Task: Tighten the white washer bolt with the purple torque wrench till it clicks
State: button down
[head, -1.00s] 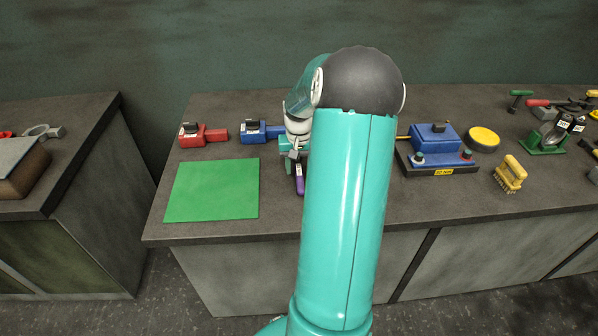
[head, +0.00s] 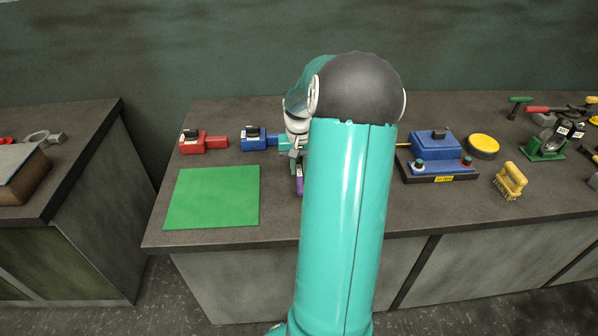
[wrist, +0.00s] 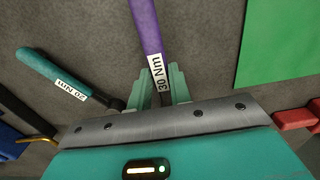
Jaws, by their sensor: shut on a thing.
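The purple torque wrench (wrist: 149,35) shows in the wrist view with a white "30 Nm" label. Its handle runs up between the fingers of my gripper (wrist: 162,88), which is shut on it by the label. In the head view a short bit of the purple wrench (head: 300,186) shows beside my arm, over the bench. My arm hides most of my gripper and the rest of the wrench there. I cannot make out the white washer bolt in either view.
A teal wrench (wrist: 55,75) labelled "20 Nm" lies beside the purple one. A green mat (head: 212,197) lies at the bench's left, with a red block (head: 194,143) and a blue block (head: 254,139) behind. A blue boxy unit (head: 433,146) and yellow brush (head: 510,180) stand right.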

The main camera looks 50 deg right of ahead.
jog(key=s+a+r, duration=0.7)
jog(key=s+r, duration=0.3)
jog(key=s, duration=0.1)
jog(key=shift+s+a+r, duration=0.25)
jog(key=shift+s, duration=0.15)
